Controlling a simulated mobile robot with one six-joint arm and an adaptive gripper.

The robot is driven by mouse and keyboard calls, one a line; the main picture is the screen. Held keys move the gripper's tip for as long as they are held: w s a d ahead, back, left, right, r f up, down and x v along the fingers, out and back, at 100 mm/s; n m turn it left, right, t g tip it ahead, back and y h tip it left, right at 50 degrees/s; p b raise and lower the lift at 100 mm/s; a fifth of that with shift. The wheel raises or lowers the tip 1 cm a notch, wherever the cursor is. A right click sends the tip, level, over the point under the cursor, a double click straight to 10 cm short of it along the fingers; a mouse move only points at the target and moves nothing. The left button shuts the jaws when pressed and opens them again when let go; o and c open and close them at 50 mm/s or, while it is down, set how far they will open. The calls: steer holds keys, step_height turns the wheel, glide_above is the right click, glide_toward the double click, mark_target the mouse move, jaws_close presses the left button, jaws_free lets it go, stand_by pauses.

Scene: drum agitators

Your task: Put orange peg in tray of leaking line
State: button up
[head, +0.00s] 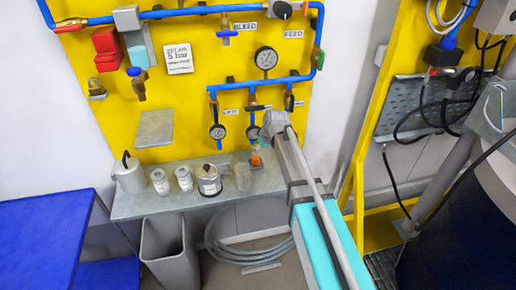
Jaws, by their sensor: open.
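My arm reaches in from the lower right to the yellow panel (190,85). My gripper (262,146) is at the arm's far end, just above the grey shelf (135,206); it is small and partly hidden by my wrist. A small orange piece, likely the orange peg (256,161), shows just below it at the back of the shelf. I cannot tell whether they touch. Blue pipes carry a left lower gauge (217,131) and a middle lower gauge (252,132); the right branch is partly hidden by my arm. No leak or drip tray can be made out clearly.
On the shelf stand a grey can with a spout (129,176), two small jars, a larger tin (208,181) and a clear cup (243,177). Below are a grey bin (166,252) and coiled hose (238,250). A yellow frame (359,195) stands at right.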

steer(key=shift+p+v, duration=0.85)
steer(key=shift+v, duration=0.45)
steer(key=s+d+f+m+g+h, duration=0.1)
steer(key=s+d+m+g+h, duration=0.2)
steer(key=s+d+m, duration=0.5)
steer(key=s+d, duration=1.1)
steer(key=s, duration=0.3)
steer(key=shift+f+m, duration=0.2)
steer(key=shift+m, duration=0.1)
steer(key=shift+s, duration=0.1)
